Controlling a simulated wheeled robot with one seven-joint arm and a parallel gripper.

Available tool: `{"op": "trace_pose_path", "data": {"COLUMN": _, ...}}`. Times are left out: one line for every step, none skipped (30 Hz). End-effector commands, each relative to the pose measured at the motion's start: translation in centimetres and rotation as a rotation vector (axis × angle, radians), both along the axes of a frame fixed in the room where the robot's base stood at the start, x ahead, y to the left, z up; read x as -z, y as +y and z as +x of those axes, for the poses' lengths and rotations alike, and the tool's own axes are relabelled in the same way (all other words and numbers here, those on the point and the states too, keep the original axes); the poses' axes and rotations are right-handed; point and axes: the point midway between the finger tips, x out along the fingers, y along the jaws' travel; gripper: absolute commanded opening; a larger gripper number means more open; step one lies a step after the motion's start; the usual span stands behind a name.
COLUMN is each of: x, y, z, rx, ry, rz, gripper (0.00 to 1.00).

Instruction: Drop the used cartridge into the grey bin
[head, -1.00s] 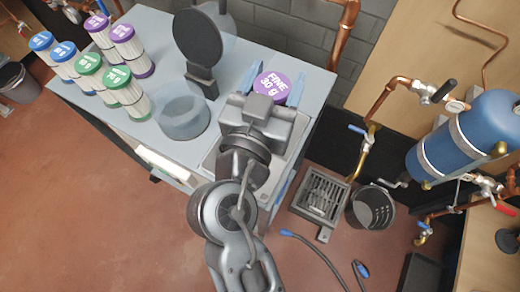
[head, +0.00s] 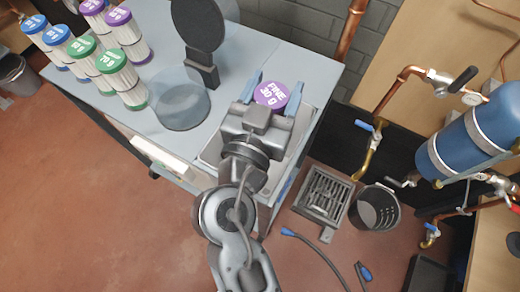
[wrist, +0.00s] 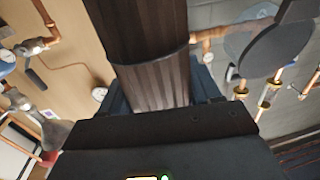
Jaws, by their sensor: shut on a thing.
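The used cartridge has a purple top marked FINE 30 (head: 270,96) in the head view. In the wrist view its dark brown, pleated side (wrist: 155,80) runs up from between the fingers. My gripper (head: 272,99) is shut on it, with a blue finger on each side, above the far part of the bench's grey tray (head: 210,155). The cartridge's lower end is hidden in the head view. The grey bin (head: 18,77) stands on the floor at the far left edge, well away from my gripper and partly cut off.
Several clean cartridges with blue, green and purple tops (head: 122,75) stand on the bench at left. A black bucket (head: 375,208) and floor drain (head: 323,194) are at right. The red floor at left is open.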

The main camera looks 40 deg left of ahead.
Motion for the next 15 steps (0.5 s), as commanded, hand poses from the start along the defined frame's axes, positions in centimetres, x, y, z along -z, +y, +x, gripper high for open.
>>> {"op": "trace_pose_path", "data": {"x": -0.06, "y": 0.0, "z": 0.0, "rx": 0.0, "ry": -0.001, "rz": 0.0, "gripper": 0.27}}
{"op": "trace_pose_path", "data": {"x": -0.07, "y": 0.0, "z": 0.0, "rx": 0.0, "ry": -0.001, "rz": 0.0, "gripper": 0.65}}
{"op": "trace_pose_path", "data": {"x": -0.07, "y": 0.0, "z": 0.0, "rx": 0.0, "ry": -0.001, "rz": 0.0, "gripper": 0.68}}
{"op": "trace_pose_path", "data": {"x": -0.07, "y": 0.0, "z": 0.0, "rx": 0.0, "ry": -0.001, "rz": 0.0, "gripper": 0.71}}
{"op": "trace_pose_path", "data": {"x": -0.06, "y": 0.0, "z": 0.0, "rx": 0.0, "ry": -0.001, "rz": 0.0, "gripper": 0.74}}
{"op": "trace_pose_path", "data": {"x": -0.06, "y": 0.0, "z": 0.0, "rx": 0.0, "ry": -0.001, "rz": 0.0, "gripper": 0.78}}
{"op": "trace_pose_path", "data": {"x": -0.06, "y": 0.0, "z": 0.0, "rx": 0.0, "ry": 0.0, "rz": 0.0, "gripper": 0.81}}
{"op": "trace_pose_path", "data": {"x": -0.06, "y": 0.0, "z": 0.0, "rx": 0.0, "ry": 0.0, "rz": 0.0, "gripper": 0.84}}
{"op": "trace_pose_path", "data": {"x": -0.05, "y": 0.0, "z": 0.0, "rx": 0.0, "ry": 0.0, "rz": 0.0, "gripper": 0.88}}
{"op": "trace_pose_path", "data": {"x": -0.05, "y": 0.0, "z": 0.0, "rx": 0.0, "ry": 0.0, "rz": 0.0, "gripper": 0.91}}
{"op": "trace_pose_path", "data": {"x": -0.05, "y": 0.0, "z": 0.0, "rx": 0.0, "ry": 0.0, "rz": 0.0, "gripper": 0.93}}
{"op": "trace_pose_path", "data": {"x": -0.05, "y": 0.0, "z": 0.0, "rx": 0.0, "ry": 0.0, "rz": 0.0, "gripper": 0.93}}
{"op": "trace_pose_path", "data": {"x": -0.05, "y": 0.0, "z": 0.0, "rx": 0.0, "ry": 0.0, "rz": 0.0, "gripper": 0.93}}
{"op": "trace_pose_path", "data": {"x": -0.04, "y": 0.0, "z": 0.0, "rx": 0.0, "ry": 0.0, "rz": 0.0, "gripper": 0.93}}
{"op": "trace_pose_path", "data": {"x": -0.04, "y": -0.01, "z": 0.0, "rx": 0.0, "ry": 0.0, "rz": 0.0, "gripper": 0.93}}
